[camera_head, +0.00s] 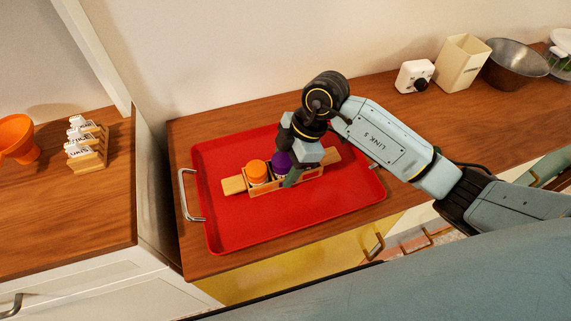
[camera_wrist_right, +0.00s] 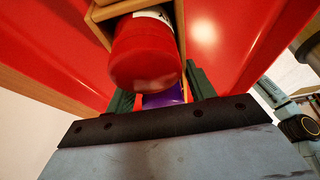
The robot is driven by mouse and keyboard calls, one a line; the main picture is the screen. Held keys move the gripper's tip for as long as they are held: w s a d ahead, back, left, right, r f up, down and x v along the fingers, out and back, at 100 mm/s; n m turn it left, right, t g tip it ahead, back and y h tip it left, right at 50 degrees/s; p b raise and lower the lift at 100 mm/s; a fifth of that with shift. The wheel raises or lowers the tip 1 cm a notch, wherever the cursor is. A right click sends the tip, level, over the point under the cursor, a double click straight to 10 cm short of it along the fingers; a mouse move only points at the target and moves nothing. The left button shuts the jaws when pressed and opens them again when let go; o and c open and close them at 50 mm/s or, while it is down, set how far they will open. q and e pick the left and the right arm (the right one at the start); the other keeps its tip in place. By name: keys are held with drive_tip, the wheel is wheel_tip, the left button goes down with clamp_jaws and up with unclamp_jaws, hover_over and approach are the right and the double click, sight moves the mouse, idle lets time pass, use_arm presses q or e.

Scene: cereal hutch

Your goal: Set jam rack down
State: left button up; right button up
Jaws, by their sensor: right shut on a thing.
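The jam rack (camera_head: 234,186) is a light wooden carrier with a flat tab at each end. It is over the red tray (camera_head: 235,228), inside its rim; I cannot tell whether it touches the tray floor. It holds an orange-lidded jar (camera_head: 257,171) and a purple-lidded jar (camera_head: 281,163). My right gripper (camera_head: 293,176) comes down on the rack from above, shut on it, and hides part of its middle and right side. In the right wrist view, a red-lidded jar (camera_wrist_right: 146,52) and a purple lid (camera_wrist_right: 163,98) show near the fingers. My left gripper is not in view.
The tray has metal handles (camera_head: 186,196) and lies on a wooden counter (camera_head: 215,262). A white device (camera_head: 414,76), cream canister (camera_head: 461,63) and metal bowl (camera_head: 512,64) stand back right.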

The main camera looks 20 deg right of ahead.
drive_tip(key=o, duration=0.9)
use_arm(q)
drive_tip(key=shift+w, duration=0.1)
use_arm(e)
drive_tip(key=shift+o, duration=0.7)
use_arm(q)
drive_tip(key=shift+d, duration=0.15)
use_arm(e)
drive_tip(key=shift+r, duration=0.1)
drive_tip(key=p+v, duration=0.2)
drive_tip(key=v, duration=0.9)
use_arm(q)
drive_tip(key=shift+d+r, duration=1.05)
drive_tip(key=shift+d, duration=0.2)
use_arm(e)
drive_tip(key=shift+d+r, duration=0.15)
drive_tip(key=shift+r, duration=0.3)
